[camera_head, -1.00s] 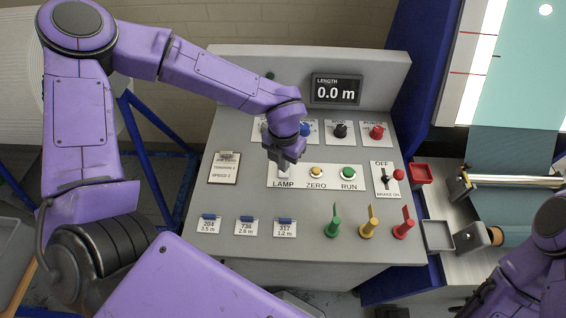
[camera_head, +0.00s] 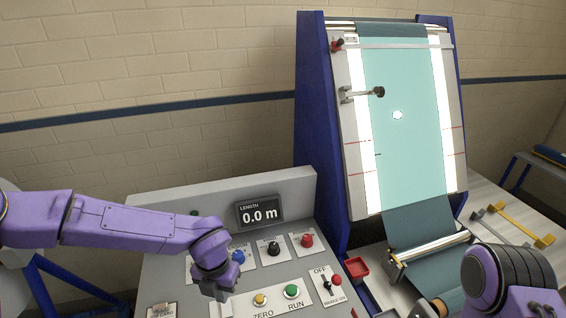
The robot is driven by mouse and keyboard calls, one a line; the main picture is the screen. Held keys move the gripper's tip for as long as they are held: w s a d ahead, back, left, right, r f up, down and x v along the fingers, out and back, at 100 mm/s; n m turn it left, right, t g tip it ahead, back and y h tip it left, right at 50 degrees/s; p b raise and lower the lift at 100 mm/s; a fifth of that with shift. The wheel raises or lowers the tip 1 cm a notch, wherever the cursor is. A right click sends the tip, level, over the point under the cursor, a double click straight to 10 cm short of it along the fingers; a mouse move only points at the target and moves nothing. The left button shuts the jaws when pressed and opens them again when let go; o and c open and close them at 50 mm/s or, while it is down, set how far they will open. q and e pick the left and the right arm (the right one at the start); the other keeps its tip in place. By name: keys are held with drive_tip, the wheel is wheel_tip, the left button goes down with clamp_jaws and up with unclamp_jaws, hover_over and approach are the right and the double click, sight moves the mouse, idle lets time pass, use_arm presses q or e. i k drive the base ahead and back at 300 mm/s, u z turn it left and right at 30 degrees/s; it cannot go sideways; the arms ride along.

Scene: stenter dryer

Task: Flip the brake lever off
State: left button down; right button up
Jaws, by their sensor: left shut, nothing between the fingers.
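The brake lever (camera_head: 326,285) is on a small white plate on the sloping grey console, low in the head view. The plate reads OFF at its top and BRAKE ON at its bottom. A red knob (camera_head: 338,279) shows at the plate's right side. The lever is too small to tell its position surely. My left gripper (camera_head: 222,293) is shut and empty. It hangs over the console, left of the yellow ZERO button (camera_head: 260,300) and well left of the lever. My right arm shows at the lower right; its gripper is out of view.
The length display (camera_head: 259,214) reads 0.0 m. A black knob (camera_head: 273,248) and a red knob (camera_head: 307,240) sit below it. The green RUN button (camera_head: 292,291) lies between my left gripper and the lever. A red tray (camera_head: 357,268) is right of the console, by the lit cloth frame (camera_head: 352,185).

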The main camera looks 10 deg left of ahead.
sight(336, 279)
drive_tip(key=k, duration=1)
